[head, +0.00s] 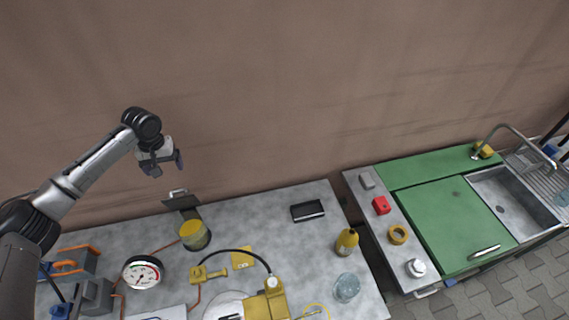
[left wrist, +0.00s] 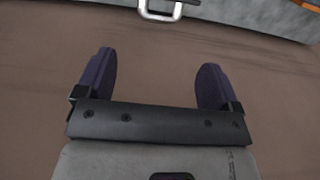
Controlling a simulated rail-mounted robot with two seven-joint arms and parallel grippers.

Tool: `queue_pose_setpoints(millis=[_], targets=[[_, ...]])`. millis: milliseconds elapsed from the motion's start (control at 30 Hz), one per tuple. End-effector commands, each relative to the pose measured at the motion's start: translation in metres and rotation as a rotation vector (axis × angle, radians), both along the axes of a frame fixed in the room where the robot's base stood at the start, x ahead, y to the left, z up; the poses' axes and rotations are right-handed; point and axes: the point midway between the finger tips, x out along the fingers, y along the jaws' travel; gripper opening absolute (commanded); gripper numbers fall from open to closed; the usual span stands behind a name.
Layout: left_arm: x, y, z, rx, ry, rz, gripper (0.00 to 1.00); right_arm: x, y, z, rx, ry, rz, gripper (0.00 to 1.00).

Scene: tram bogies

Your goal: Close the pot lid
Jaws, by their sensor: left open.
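The pot (head: 195,240) is a small round vessel with a yellow top, standing on the grey worktop at the back left. Its dark flat lid (head: 181,203) is raised behind it, with a pale bar handle (head: 178,192) at its upper edge. My left gripper (head: 166,167) is open and empty, above and behind the lid and apart from it. In the left wrist view the two dark fingers (left wrist: 157,65) are spread, and the metal handle (left wrist: 160,10) shows beyond them at the top edge. My right gripper is not in view.
The grey worktop (head: 265,215) also holds a round gauge (head: 142,272), a black hose with yellow fittings (head: 266,300), a black flat box (head: 307,210), a yellow bottle (head: 346,242) and a glass jar (head: 346,287). A brown wall (head: 300,90) rises close behind. The air around the gripper is clear.

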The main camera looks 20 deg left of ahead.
Motion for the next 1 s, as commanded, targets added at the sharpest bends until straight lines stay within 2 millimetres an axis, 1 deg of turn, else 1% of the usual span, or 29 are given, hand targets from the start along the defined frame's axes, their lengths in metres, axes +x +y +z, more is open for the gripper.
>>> queue_pose_setpoints(millis=[33, 67, 167, 267, 500, 700, 833, 1000], targets=[[0.000, 0.007, 0.007, -0.001, -0.002, 0.021, 0.88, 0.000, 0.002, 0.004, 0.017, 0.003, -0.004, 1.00], [0.000, 0.009, 0.009, -0.002, -0.004, 0.029, 0.88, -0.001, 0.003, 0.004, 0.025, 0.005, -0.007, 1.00], [0.000, 0.012, 0.005, -0.003, -0.005, 0.042, 0.88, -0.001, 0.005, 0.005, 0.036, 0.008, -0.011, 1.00], [-0.001, 0.012, -0.009, -0.004, -0.002, 0.041, 0.88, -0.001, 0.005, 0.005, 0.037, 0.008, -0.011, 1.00], [-0.001, 0.012, -0.054, -0.003, -0.003, 0.039, 0.88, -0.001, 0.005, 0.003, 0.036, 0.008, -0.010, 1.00], [0.000, 0.011, -0.088, -0.004, -0.005, 0.039, 0.88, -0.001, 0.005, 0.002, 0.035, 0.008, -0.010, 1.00], [-0.001, 0.011, -0.105, -0.004, -0.005, 0.037, 0.88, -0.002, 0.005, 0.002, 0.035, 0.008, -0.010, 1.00], [0.000, 0.012, -0.119, -0.003, -0.006, 0.038, 0.88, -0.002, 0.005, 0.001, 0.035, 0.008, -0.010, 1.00]])
